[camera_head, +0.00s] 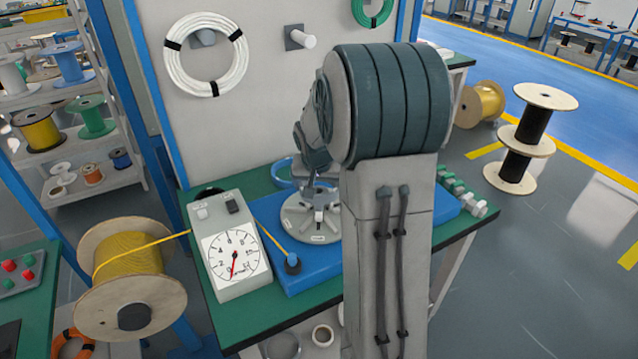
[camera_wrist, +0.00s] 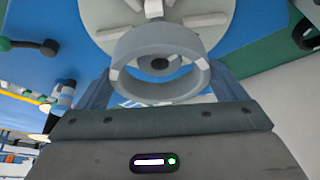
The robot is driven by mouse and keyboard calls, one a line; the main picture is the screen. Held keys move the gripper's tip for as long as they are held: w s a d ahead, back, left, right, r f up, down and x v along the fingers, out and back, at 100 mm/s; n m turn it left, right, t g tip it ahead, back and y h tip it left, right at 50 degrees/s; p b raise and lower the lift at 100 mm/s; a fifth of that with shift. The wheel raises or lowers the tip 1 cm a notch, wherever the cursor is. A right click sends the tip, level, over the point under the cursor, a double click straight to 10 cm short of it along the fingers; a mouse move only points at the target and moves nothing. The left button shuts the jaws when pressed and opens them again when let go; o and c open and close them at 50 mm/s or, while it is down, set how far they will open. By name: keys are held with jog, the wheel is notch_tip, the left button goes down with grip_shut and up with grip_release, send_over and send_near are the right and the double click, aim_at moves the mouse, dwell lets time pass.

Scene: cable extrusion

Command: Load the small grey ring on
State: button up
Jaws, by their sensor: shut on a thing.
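The small grey ring (camera_wrist: 155,92) is between the two fingers of my gripper (camera_wrist: 158,80), and they are shut on it from its left and right sides. Beyond the ring in the wrist view is a round pale grey plate (camera_wrist: 215,22), with a dark round centre showing through the ring. In the head view the round plate (camera_head: 297,224), with several small blocks on it, sits on a blue base (camera_head: 305,272). My gripper (camera_head: 318,172) is above this plate, partly hidden by my arm. I cannot tell whether the ring touches the plate.
A dial gauge box (camera_head: 237,247) stands left of the base. A yellow cable from a spool (camera_head: 130,285) passes it to a dark post (camera_head: 293,264). A blue ring (camera_head: 283,171) lies behind the plate. Several grey-capped green pegs (camera_head: 462,193) line the bench's right side.

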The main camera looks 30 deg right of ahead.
jog(key=shift+f+b, duration=2.05)
jog(key=shift+f, duration=0.3)
jog(key=shift+f+b, duration=0.5)
jog(key=shift+b, duration=0.05)
jog(key=o, duration=0.7)
jog(key=shift+r, duration=0.1)
jog(key=shift+r+p, duration=2.7)
jog(key=shift+r, duration=1.3)
